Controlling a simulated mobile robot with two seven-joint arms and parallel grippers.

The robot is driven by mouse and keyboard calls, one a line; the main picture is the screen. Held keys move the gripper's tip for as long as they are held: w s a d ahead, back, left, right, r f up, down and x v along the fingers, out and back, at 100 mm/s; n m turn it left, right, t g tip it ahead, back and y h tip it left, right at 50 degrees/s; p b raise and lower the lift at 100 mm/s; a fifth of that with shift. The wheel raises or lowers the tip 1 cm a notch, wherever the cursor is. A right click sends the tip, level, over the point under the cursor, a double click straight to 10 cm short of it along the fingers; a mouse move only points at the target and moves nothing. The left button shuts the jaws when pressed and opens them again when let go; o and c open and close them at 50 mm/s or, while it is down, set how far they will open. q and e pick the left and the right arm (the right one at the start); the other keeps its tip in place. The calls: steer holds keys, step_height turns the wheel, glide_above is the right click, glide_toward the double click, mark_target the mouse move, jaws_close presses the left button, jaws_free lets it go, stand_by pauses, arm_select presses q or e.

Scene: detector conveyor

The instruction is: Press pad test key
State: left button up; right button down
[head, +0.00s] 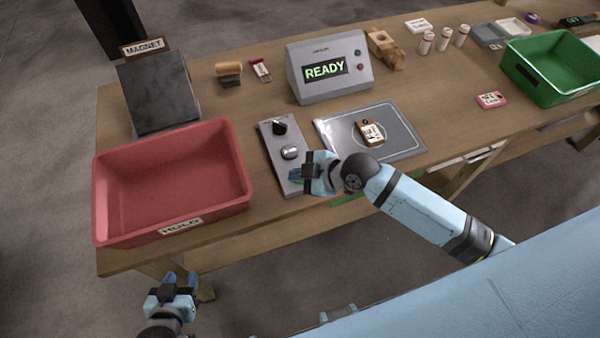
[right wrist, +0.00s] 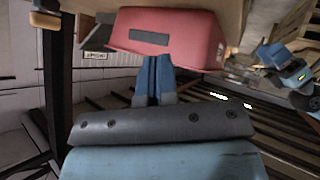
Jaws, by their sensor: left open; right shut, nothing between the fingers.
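A narrow grey key panel (head: 270,148) lies on the table with a black knob (head: 279,128) and a round silver button (head: 290,153). I cannot tell which control is the pad test key. My right gripper (head: 296,173) is shut and empty over the panel's near end, hiding part of it; I cannot tell whether it touches. Its blue fingers show together in the right wrist view (right wrist: 153,75). A grey pad (head: 402,140) right of the panel bears a brown labelled item (head: 371,133). My left gripper (head: 177,285) is open and empty, below the table's front edge.
A grey display box (head: 350,85) behind the pad reads READY. A red HOLD bin (head: 101,203) stands left of the panel, before a dark MAGNET block (head: 158,92). A green bin (head: 542,92) and a pink-red tag (head: 490,99) are at the right.

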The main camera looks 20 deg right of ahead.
steer(key=w+d+r+n+g, duration=0.2)
steer(key=w+r+n+g, duration=0.1)
steer(key=r+n, duration=0.3)
steer(key=shift+w+n+g, duration=0.15)
steer(key=shift+n+g, duration=0.45)
steer(key=shift+n, duration=0.6)
steer(key=shift+a+f, duration=0.1)
steer(key=shift+f, duration=0.05)
step_height(320, 180, down, 7)
steer(key=b, duration=0.5)
steer(key=shift+f+b, duration=0.6)
steer(key=shift+f, duration=0.15)
steer(key=shift+f+b, duration=0.35)
steer(key=shift+f, duration=0.05)
